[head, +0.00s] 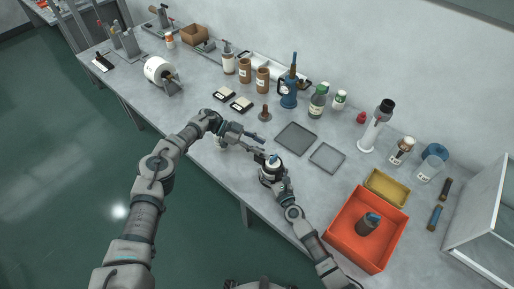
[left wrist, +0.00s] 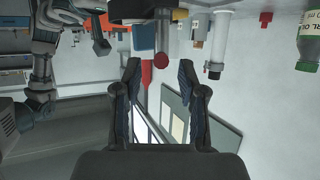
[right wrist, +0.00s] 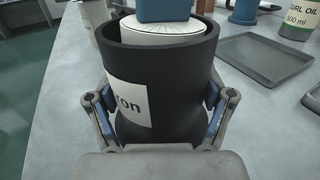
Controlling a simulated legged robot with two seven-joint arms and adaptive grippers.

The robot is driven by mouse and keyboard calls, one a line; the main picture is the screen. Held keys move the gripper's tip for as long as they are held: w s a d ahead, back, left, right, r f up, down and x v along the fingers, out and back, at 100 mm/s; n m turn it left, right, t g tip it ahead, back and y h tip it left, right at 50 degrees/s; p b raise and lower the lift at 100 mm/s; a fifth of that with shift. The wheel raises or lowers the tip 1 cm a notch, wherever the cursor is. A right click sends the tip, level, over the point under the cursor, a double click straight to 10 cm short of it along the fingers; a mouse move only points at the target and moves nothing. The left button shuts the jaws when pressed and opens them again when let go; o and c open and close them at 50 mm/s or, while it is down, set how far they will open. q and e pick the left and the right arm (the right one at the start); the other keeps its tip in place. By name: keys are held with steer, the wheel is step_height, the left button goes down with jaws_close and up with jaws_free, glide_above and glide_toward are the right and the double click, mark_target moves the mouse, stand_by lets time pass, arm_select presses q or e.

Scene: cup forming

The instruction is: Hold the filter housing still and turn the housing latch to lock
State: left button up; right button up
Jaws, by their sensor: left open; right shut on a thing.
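The filter housing is a black cylinder (right wrist: 160,110) with a white label ending in "ron". A white ribbed insert (right wrist: 148,38) sits inside its rim, with a blue block (right wrist: 162,10), seemingly the latch, on top, cut off by the right wrist view's upper edge. My right gripper (right wrist: 166,125) is shut around the housing's sides. In the head view the housing (head: 264,175) stands upright near the table's front edge, its blue top (head: 272,158) showing. My left gripper (head: 264,144) is open and empty just beyond the housing; its fingers (left wrist: 158,70) are spread apart.
Two grey trays (head: 296,138) (head: 327,157) lie behind and right of the housing. An orange bin (head: 342,238) holding a dark blue-topped container (head: 368,224) stands at the right. Bottles, a blue pitcher (head: 289,95) and a brown-knobbed tool (head: 265,113) stand farther back. A white item (head: 218,143) is partly hidden behind my left gripper.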

arm_select(q)
step_height(320, 180, up, 7)
steer(key=shift+w+r, duration=0.15)
steer(key=shift+r, duration=0.05)
steer(key=shift+o, duration=1)
steer(key=shift+s+f+m, duration=0.25)
steer(key=shift+s+m, duration=0.15)
steer(key=shift+m, duration=0.3)
steer(key=s+a+f+m+y, duration=0.15)
steer(key=s+m+y, duration=0.35)
steer(key=m, duration=1.2)
steer(key=w+a+r+m+t+y, duration=0.2)
steer(key=w+a+m+t+y, duration=0.15)
steer(key=m, duration=0.75)
steer(key=shift+t+y, duration=0.25)
steer(key=shift+t, duration=0.1)
steer(key=x, duration=1.1)
steer(key=shift+w+d, duration=0.3)
steer(key=shift+d, duration=0.2)
